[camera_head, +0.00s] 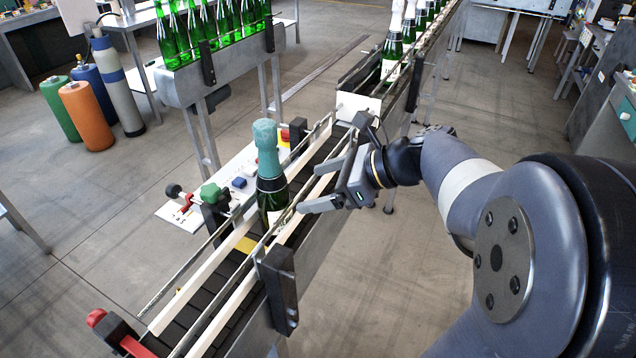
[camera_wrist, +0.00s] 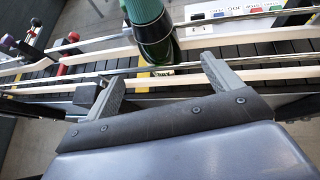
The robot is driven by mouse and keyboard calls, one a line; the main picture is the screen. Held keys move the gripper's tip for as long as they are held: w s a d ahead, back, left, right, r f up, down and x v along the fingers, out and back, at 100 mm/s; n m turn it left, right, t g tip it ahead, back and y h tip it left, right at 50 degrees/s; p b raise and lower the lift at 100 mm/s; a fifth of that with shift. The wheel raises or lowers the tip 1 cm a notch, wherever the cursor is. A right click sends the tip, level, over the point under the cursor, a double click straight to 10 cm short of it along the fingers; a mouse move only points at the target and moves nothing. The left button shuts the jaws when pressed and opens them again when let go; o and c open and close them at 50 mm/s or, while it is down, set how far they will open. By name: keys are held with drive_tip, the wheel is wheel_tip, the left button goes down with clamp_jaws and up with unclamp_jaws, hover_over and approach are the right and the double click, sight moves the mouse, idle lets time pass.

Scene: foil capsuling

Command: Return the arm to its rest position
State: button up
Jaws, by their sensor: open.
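My arm reaches in from the right in the head view. My gripper (camera_head: 316,187) is open and empty beside the conveyor's right rail. In the wrist view, my gripper (camera_wrist: 160,85) shows its two fingers spread apart, with nothing between them. A dark green bottle (camera_head: 271,192) with a teal foil over its neck stands upright on the conveyor, just left of the fingertips. The bottle (camera_wrist: 155,42) also shows in the wrist view, beyond the fingers and apart from them. The bottle's base is partly hidden by the near rail.
The conveyor (camera_head: 205,290) runs diagonally with raised rails on both sides. A control panel (camera_head: 240,182) lies behind it. Several green bottles (camera_head: 215,35) stand on another line at upper left, and several foiled bottles (camera_head: 392,55) farther back. Gas cylinders (camera_head: 85,115) stand at left. Open floor lies right of the conveyor.

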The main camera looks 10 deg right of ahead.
sight(274, 195)
drive_tip(key=x, duration=1)
drive_tip(key=shift+a+f, duration=0.25)
drive_tip(key=shift+f, duration=0.05)
drive_tip(key=shift+w+a+r, duration=0.1)
drive_tip(key=shift+r, duration=0.25)
drive_tip(key=shift+r, duration=0.15)
